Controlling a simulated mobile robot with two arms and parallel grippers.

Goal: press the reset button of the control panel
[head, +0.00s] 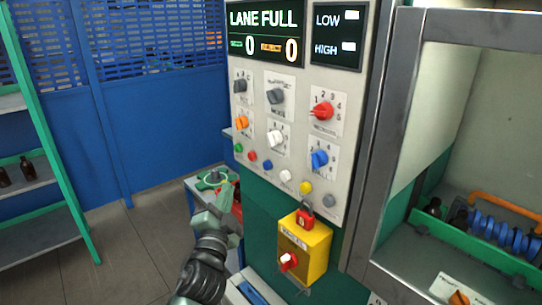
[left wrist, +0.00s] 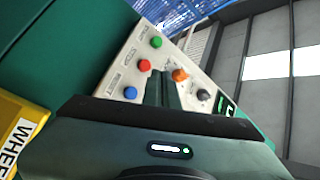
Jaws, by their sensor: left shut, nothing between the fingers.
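The control panel (head: 290,130) is a pale upright board on a green cabinet, with a "LANE FULL" display. Its lower row holds a green button (head: 238,148), a red button (head: 252,156), a blue button (head: 267,165), a white button (head: 286,175), a yellow button (head: 306,187) and a grey button (head: 329,200). Their labels are too small to read. My left gripper (head: 226,192) is shut and empty, below and left of the row, apart from the panel. In the left wrist view its fingers (left wrist: 163,90) hide part of the panel beyond. My right gripper is not in view.
A yellow box (head: 318,247) with a red knob and red padlock juts out below the panel. A grey-framed opening (head: 393,150) stands at the right. A small table (head: 197,183) is behind my left arm, and shelves (head: 50,185) stand at far left.

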